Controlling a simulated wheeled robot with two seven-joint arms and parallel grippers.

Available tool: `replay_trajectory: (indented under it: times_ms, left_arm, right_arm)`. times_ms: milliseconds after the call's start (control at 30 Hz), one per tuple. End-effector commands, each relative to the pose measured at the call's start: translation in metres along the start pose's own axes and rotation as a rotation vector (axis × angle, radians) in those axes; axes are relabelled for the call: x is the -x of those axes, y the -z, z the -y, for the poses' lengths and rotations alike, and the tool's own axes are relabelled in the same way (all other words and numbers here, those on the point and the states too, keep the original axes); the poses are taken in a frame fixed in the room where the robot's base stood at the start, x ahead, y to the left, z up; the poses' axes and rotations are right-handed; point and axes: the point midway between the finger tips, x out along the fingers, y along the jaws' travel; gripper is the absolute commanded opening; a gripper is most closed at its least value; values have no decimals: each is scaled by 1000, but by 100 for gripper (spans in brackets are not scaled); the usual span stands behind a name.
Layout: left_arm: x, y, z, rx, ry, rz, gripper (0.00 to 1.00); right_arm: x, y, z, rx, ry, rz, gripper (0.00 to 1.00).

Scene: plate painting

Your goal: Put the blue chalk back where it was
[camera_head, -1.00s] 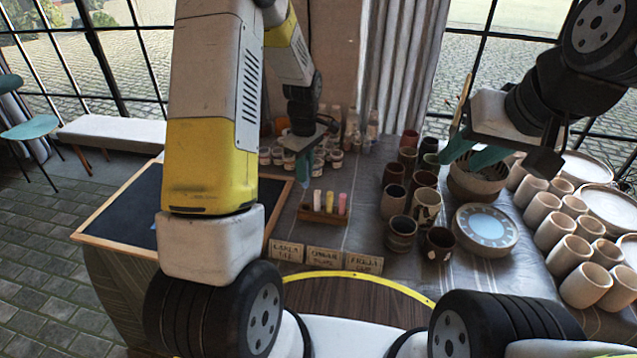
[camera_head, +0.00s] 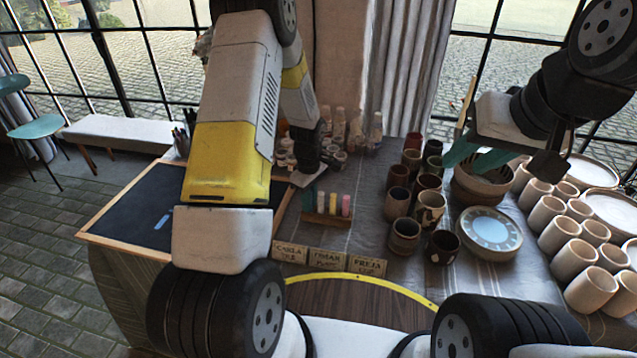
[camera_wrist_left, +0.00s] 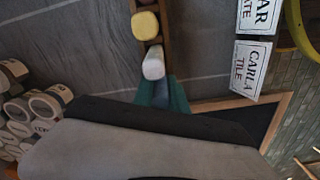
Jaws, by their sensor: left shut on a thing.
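My left gripper (camera_head: 309,197) points down at the left end of the small wooden chalk holder (camera_head: 326,220). Its teal fingers (camera_wrist_left: 163,92) are shut on the blue chalk, which is mostly hidden between them. White, yellow and pink chalks stand upright in the holder; the white chalk (camera_head: 319,202) is closest to the fingers. In the left wrist view the white chalk (camera_wrist_left: 153,63) and yellow chalk (camera_wrist_left: 145,26) line up beside the fingers. I cannot tell whether the blue chalk is seated in the holder. My right gripper (camera_head: 476,160) is open and empty above a bowl.
A blackboard (camera_head: 130,210) with a blue mark (camera_head: 162,222) lies at left. Name cards (camera_head: 328,260) stand in front of the holder. Dark cups (camera_head: 404,235) and a round plate (camera_head: 489,232) stand to the right. Small paint jars (camera_wrist_left: 50,100) are behind the holder.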

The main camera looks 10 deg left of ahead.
Motion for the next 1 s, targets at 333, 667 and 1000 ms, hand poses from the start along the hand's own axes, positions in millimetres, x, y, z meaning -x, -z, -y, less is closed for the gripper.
replay_trajectory:
  times_ms: [333, 667, 1000]
  left_arm:
    - [-12, -1, 1, -2, 3, 1, 0]
    - [-15, 0, 2, 0, 3, 1, 39]
    - [26, 1, 0, 1, -1, -2, 39]
  right_arm:
    - [0, 0, 0, 0, 0, 0, 36]
    - [0, 0, 0, 0, 0, 0, 36]
    - [0, 0, 0, 0, 0, 0, 36]
